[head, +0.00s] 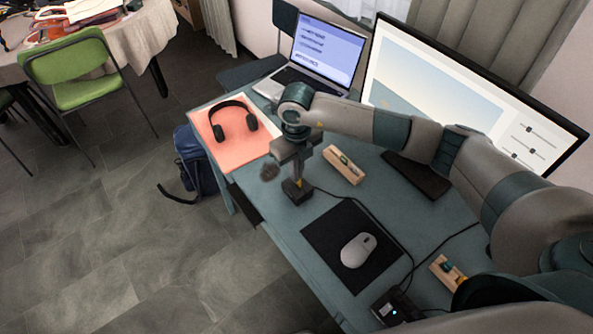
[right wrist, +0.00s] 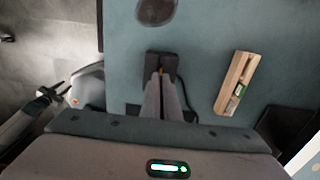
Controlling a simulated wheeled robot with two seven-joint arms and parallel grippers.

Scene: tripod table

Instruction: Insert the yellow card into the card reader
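My right gripper (head: 297,178) points down over a small black block (head: 299,192) that looks like the card reader, near the table's left edge. In the right wrist view the fingertips (right wrist: 160,80) come together at this black block (right wrist: 152,64). A small piece of the yellow card (right wrist: 160,71) shows between them. The fingers hide most of the card, and I cannot tell how deep it sits in the slot. My left gripper is not in the head view. Blurred grey-and-teal parts at the right wrist view's left edge look like mine.
A wooden holder (head: 343,165) with a green item lies right of the gripper. Another holder (head: 447,272) and a black device (head: 394,308) with a light are near the front. A mouse (head: 358,250), its black pad, cables, headphones (head: 234,122), laptop and monitor surround the work area.

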